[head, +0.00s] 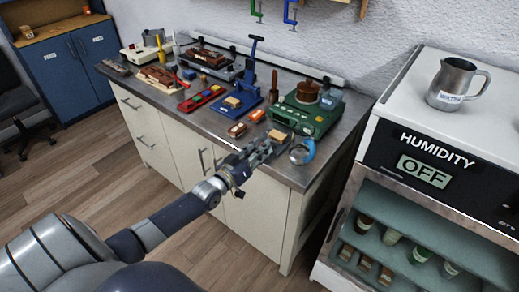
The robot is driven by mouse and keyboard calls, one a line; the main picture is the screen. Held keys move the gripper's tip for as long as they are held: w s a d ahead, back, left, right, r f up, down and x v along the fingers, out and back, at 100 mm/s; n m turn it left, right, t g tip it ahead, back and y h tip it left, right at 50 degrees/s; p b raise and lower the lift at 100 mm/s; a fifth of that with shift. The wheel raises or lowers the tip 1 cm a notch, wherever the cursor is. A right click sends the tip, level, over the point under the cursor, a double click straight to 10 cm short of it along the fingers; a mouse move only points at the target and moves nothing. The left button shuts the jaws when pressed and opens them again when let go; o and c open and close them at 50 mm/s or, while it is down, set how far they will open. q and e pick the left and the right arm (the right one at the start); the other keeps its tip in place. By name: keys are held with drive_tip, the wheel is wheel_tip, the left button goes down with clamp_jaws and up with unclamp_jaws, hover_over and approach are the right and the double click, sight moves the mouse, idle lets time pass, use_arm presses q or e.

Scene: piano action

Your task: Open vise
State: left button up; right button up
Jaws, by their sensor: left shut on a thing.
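My left gripper (279,146) reaches over the front edge of the workbench. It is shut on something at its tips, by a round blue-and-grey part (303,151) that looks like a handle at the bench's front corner. The fingers hide the exact contact. A small tan block (277,135) shows just behind the fingers. I cannot clearly make out the vise or how far its jaws are apart; the gripper covers part of this corner. My right gripper is not in view.
The workbench (337,131) carries a green machine (305,116), a blue lever press (245,91), red tools (201,98) and several small parts. At right stands a humidity cabinet (431,142) reading OFF, with a metal pitcher (458,84) on top.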

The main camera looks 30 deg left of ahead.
use_arm(q)
drive_tip(key=o, duration=0.8)
drive_tip(key=shift+s, duration=0.15)
drive_tip(key=s+a, duration=0.1)
drive_tip(key=s, duration=1)
drive_tip(key=shift+s, duration=0.35)
drive_tip(key=s+d+f+g+y, duration=0.1)
drive_tip(key=s+f+g, duration=0.3)
drive_tip(key=f, duration=0.7)
drive_tip(key=s+f+m+g, duration=0.15)
drive_tip(key=s+f, duration=0.45)
drive_tip(key=f, duration=0.6)
drive_tip(key=s+d+f+g+y, duration=0.1)
drive_tip(key=s+f+g, duration=0.3)
drive_tip(key=f, duration=0.7)
drive_tip(key=s+d+f+m+g, duration=0.1)
drive_tip(key=s+d+f, duration=0.3)
drive_tip(key=s, duration=0.5)
drive_tip(key=s+d+f+m+g, duration=0.1)
drive_tip(key=s+d+f+g, duration=0.3)
drive_tip(key=s+f, duration=0.3)
drive_tip(key=s+d+f+m+g, duration=0.2)
drive_tip(key=s+d+f, duration=0.3)
drive_tip(key=s, duration=0.5)
drive_tip(key=shift+s+f, duration=0.2)
drive_tip(key=shift+s, duration=0.1)
